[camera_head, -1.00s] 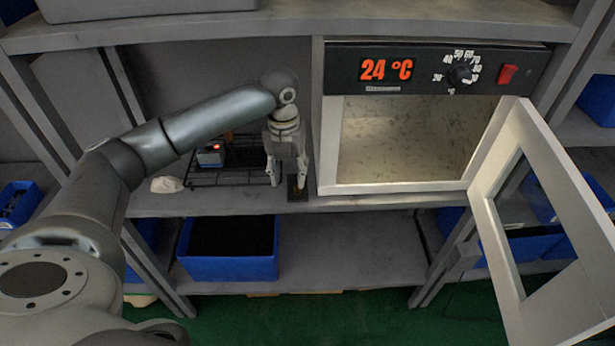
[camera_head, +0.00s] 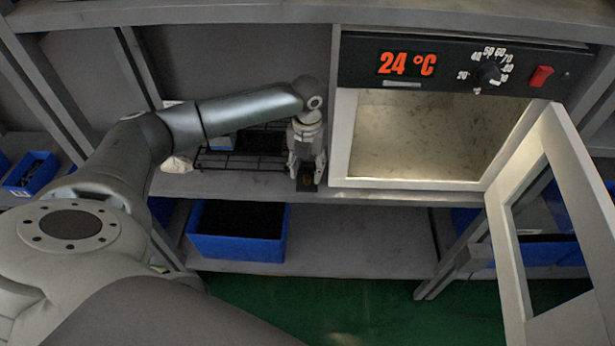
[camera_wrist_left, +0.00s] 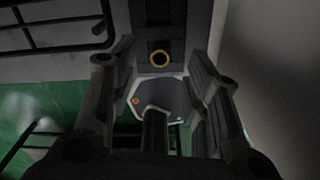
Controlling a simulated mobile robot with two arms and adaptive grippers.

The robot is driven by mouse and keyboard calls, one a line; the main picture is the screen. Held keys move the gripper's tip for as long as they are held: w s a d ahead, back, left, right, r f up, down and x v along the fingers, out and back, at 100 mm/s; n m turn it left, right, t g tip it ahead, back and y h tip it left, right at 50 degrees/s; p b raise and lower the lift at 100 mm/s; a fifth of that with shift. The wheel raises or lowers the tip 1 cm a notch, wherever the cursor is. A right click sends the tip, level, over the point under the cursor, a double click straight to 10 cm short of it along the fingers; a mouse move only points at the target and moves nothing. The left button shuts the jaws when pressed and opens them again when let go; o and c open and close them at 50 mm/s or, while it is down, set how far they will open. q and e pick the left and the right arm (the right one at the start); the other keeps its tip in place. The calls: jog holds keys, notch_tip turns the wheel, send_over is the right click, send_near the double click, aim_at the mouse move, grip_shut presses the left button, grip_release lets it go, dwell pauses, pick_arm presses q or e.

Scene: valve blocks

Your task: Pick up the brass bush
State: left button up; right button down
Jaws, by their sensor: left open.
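The brass bush (camera_wrist_left: 159,58) shows in the left wrist view as a small yellow ring on a dark block (camera_wrist_left: 160,45). In the head view the bush (camera_head: 307,180) is a faint brown spot on the shelf near its front edge, left of the oven. My left gripper (camera_head: 306,176) points down there with one finger on either side of the bush. In the left wrist view the open fingers (camera_wrist_left: 160,50) flank the ring with gaps on both sides. I cannot tell how far the fingertips reach down beside it. My right gripper is not in view.
The oven (camera_head: 435,130) stands close to the right of the gripper, its door (camera_head: 500,215) open. A black wire rack (camera_head: 240,160) lies to the left, with a pale lump (camera_head: 177,164) beyond it. A blue bin (camera_head: 238,248) sits on the lower shelf.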

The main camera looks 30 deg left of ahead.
aim_at(307, 180)
pick_arm(q)
jog(key=shift+w+a+f, duration=0.1)
jog(key=shift+f, duration=1.35)
grip_shut()
jog(key=shift+r, duration=0.15)
